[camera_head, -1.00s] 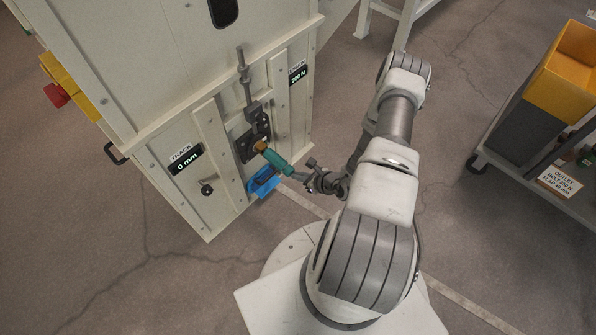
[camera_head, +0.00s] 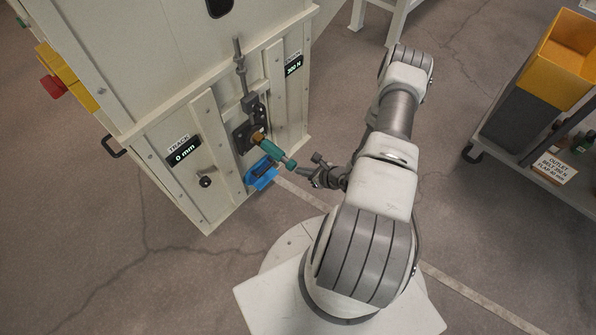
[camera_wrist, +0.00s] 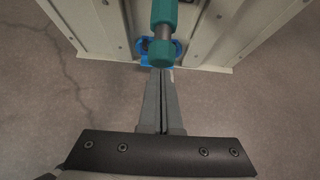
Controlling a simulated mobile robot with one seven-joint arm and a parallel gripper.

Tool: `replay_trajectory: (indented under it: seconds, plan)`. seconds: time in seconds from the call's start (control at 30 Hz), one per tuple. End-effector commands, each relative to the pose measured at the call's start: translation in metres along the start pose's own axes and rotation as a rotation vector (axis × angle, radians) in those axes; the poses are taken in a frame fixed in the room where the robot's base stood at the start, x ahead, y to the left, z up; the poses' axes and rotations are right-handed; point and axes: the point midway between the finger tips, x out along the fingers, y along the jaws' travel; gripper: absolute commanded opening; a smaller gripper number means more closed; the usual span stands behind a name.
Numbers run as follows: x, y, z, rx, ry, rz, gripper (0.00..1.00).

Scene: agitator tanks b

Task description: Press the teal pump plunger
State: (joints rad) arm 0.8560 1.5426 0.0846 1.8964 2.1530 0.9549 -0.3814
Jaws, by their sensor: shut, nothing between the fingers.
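The teal pump plunger (camera_head: 290,164) sticks out from the teal pump body (camera_head: 269,148) on the pale machine panel. A short grey rod shows between knob and body in both views. In the wrist view the teal knob (camera_wrist: 160,53) is just beyond my fingertips, near the middle. My gripper (camera_head: 299,171) is shut and empty, its tips pointing at the knob's outer end. In the wrist view my gripper (camera_wrist: 161,72) shows both fingers together. I cannot tell whether the tips touch the knob or stand slightly apart.
A blue bracket-like part (camera_head: 261,175) sits below the pump. A grey lever (camera_head: 241,65) rises above it. The panel bears a TRACK display (camera_head: 185,151) reading 0 mm and a small black knob (camera_head: 205,181).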

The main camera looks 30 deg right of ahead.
Motion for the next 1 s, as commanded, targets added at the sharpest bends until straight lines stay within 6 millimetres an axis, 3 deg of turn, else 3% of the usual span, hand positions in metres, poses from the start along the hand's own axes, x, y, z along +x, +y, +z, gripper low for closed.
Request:
replay_trajectory:
  seconds: [0.1,0.3,0.5,0.7,1.0]
  plan:
    - [-0.003,-0.006,-0.006,-0.001,0.003,0.001,0.0]
    - [-0.059,-0.005,-0.002,0.002,0.006,0.0,0.0]
    - [-0.091,-0.005,-0.003,0.001,0.006,0.0,0.0]
    - [-0.103,-0.005,-0.005,0.0,0.005,0.002,0.0]
    - [-0.103,-0.004,-0.005,0.0,0.005,0.002,0.0]
